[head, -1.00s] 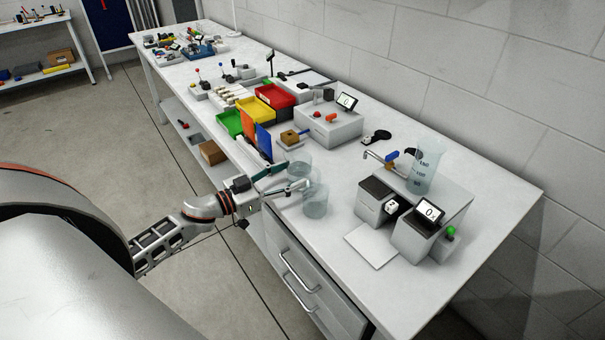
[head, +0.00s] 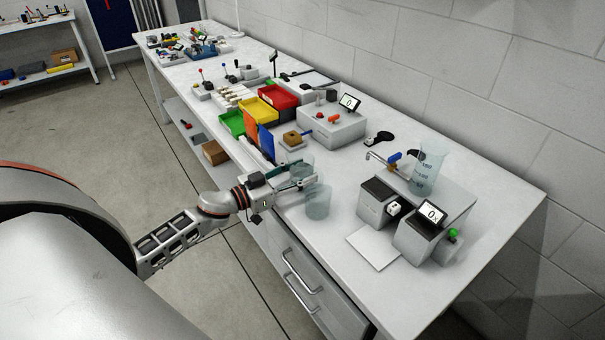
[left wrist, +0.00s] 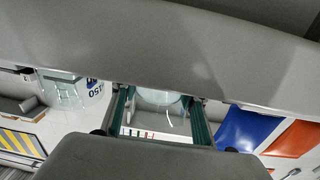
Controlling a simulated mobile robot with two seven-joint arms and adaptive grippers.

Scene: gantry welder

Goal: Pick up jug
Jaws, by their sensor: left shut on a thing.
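Two clear jug-like vessels stand side by side at the front edge of the workbench: a farther one (head: 304,161) and a nearer one (head: 318,206). My left gripper (head: 302,178) reaches in from the left with its green-edged fingers around the farther vessel. In the left wrist view, the clear jug (left wrist: 160,97) shows between the two fingers (left wrist: 158,118), its lower part partly hidden. I cannot tell whether it is off the bench. A taller graduated clear vessel (head: 427,170) stands on a grey block farther right. My right gripper is not in view.
Blue and orange panels (head: 265,142) and coloured bins (head: 278,96) lie just beyond the gripper. Grey boxes with a display (head: 432,212) and a white plate (head: 374,249) are to the right. A strip of bare bench lies between the vessels and boxes.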

